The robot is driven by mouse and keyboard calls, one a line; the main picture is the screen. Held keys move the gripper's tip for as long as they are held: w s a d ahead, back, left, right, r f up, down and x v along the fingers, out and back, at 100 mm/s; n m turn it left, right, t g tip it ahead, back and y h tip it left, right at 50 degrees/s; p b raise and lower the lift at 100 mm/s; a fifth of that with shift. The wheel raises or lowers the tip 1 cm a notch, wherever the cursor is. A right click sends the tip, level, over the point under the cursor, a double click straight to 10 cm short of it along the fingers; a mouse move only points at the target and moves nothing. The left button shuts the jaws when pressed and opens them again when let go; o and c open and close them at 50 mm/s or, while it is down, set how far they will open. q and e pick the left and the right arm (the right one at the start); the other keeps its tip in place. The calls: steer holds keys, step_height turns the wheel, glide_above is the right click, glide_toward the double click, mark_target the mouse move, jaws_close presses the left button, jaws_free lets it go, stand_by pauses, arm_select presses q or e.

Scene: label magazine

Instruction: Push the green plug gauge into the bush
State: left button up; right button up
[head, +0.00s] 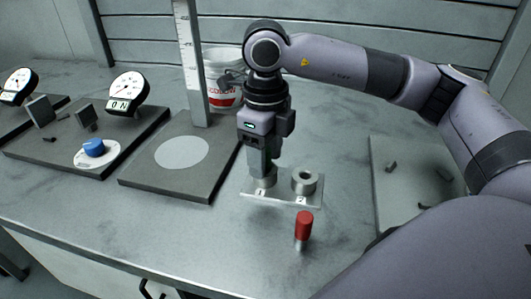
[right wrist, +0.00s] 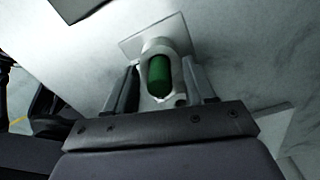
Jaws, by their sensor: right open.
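The green plug gauge (right wrist: 159,73) shows in the right wrist view between the fingers of my right gripper (right wrist: 161,80). In the head view this gripper (head: 264,171) points down at the left bush (head: 265,183), marked 1, on a clear plate (head: 283,200). The gripper is open around the green gauge, which it mostly hides in the head view. The green gauge is in line with the bush, but how deep it sits cannot be told. A second bush (head: 304,183), marked 2, stands to the right on the plate. My left gripper is out of view.
A red-handled gauge (head: 304,226) stands upright just in front of the plate. A dark stand base (head: 140,187) with a tall scale column (head: 188,60) is at left. Dial gauges (head: 128,88) stand farther left. A white bucket (head: 222,75) is behind, and a grey mat (head: 405,205) lies at right.

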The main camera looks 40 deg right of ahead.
step_height(320, 180, up, 7)
steer(key=shift+r, duration=0.1)
stand_by(0.7)
